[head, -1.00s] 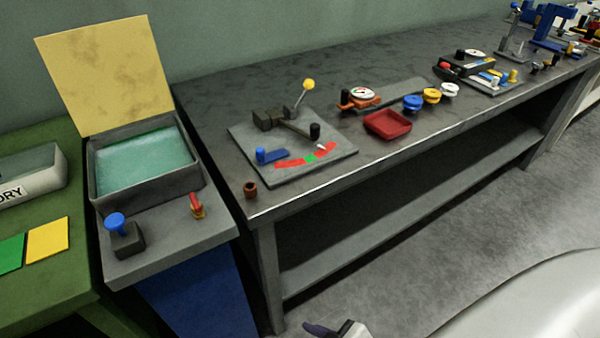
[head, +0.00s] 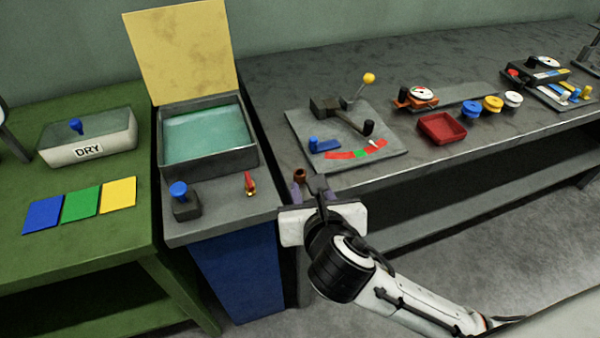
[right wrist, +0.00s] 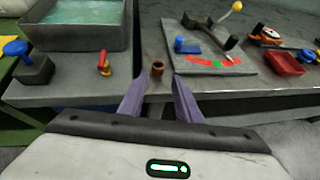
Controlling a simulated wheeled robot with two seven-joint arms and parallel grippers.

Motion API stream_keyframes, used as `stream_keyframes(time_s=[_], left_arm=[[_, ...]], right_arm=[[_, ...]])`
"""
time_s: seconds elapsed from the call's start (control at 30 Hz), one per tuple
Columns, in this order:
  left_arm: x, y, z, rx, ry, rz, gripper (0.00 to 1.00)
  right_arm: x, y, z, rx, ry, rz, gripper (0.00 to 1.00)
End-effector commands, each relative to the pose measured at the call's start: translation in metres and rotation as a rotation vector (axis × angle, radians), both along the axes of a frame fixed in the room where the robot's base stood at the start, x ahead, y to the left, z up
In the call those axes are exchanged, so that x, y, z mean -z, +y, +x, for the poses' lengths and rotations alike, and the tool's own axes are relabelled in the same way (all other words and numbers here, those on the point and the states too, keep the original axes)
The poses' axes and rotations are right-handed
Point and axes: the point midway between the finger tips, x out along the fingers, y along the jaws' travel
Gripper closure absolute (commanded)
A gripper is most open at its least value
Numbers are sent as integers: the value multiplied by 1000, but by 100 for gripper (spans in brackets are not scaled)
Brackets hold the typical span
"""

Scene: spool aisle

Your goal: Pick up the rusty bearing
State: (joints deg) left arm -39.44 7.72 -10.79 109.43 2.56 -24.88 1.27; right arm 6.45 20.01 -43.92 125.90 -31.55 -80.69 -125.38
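The rusty bearing (head: 299,175) is a small reddish-brown ring standing at the near left corner of the dark grey bench. It also shows in the right wrist view (right wrist: 157,68), beyond and between my fingertips. My right gripper (head: 311,188) is in front of the bench corner, close to the bearing. In the right wrist view its two purple fingers (right wrist: 156,82) are spread apart with nothing between them, and the bearing appears a little past their tips. My left gripper is not in view.
A wash tank (head: 208,168) with a raised yellow lid, a blue knob (head: 180,190) and a red-yellow lever (head: 250,184) stand left of the bearing. A grey plate (head: 385,155) with a lever lies to its right. A red tray (head: 442,128) sits further right.

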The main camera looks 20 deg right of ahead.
Motion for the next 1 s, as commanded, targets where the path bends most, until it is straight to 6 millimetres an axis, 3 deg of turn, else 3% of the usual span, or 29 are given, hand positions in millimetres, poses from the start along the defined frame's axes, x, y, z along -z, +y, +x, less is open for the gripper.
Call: stream_keyframes(time_s=[0.1,0.67,1.0], left_arm=[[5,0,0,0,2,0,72],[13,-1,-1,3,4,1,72],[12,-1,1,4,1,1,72]], right_arm=[[11,-3,18,2,-1,-2,69],[44,-9,74,1,1,2,69],[47,-9,80,0,1,4,71]])
